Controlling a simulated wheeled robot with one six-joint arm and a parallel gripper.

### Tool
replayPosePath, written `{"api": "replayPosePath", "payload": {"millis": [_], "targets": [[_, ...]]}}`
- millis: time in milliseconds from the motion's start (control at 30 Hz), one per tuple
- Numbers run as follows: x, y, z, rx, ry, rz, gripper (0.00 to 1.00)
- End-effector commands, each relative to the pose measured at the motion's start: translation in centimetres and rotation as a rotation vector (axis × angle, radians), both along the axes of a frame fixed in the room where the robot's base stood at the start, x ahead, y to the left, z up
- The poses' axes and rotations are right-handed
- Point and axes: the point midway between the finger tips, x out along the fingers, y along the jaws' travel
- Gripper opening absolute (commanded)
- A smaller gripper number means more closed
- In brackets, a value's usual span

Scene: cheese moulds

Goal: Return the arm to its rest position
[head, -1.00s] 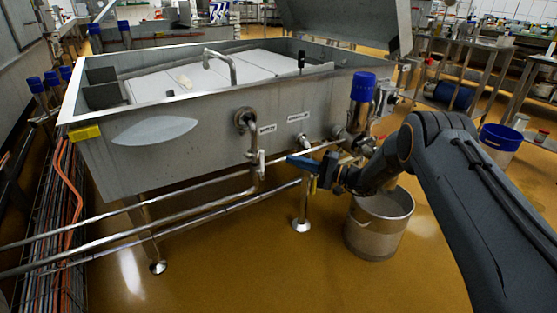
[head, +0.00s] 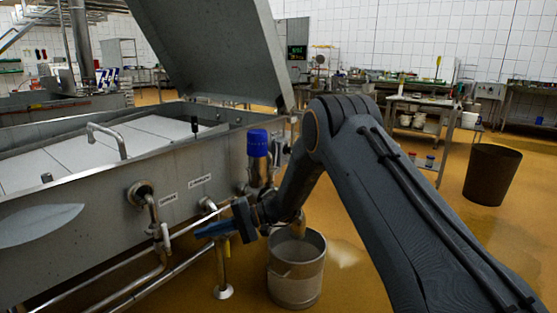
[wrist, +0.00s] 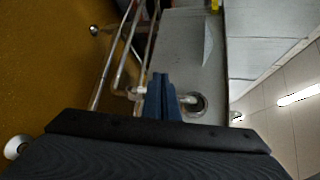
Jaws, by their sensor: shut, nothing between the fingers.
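My gripper (head: 212,230) is at the end of my arm, which reaches in from the right in the head view. Its blue fingers are together and hold nothing. It is in front of the steel vat's (head: 95,205) side wall, near the pipes and above the floor. In the wrist view the closed fingers (wrist: 160,92) point toward the vat's pipework. I cannot tell whether they touch a pipe.
A steel bucket (head: 296,272) stands on the floor below my arm. A blue-capped valve (head: 258,158) rises beside the vat. The vat's raised lid (head: 210,50) is above. A dark bin (head: 491,175) and a trolley (head: 418,125) stand to the right.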

Motion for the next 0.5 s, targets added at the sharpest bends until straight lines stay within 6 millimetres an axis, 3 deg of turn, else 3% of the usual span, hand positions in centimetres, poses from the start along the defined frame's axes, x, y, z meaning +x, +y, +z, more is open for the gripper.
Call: {"api": "replayPosePath", "payload": {"millis": [267,500], "targets": [[-7.9,-1.8,3.6,-0.253,-0.002,0.132,0.0],[-14.6,-5.2,5.9,-0.469,-0.04,0.218,0.0]]}}
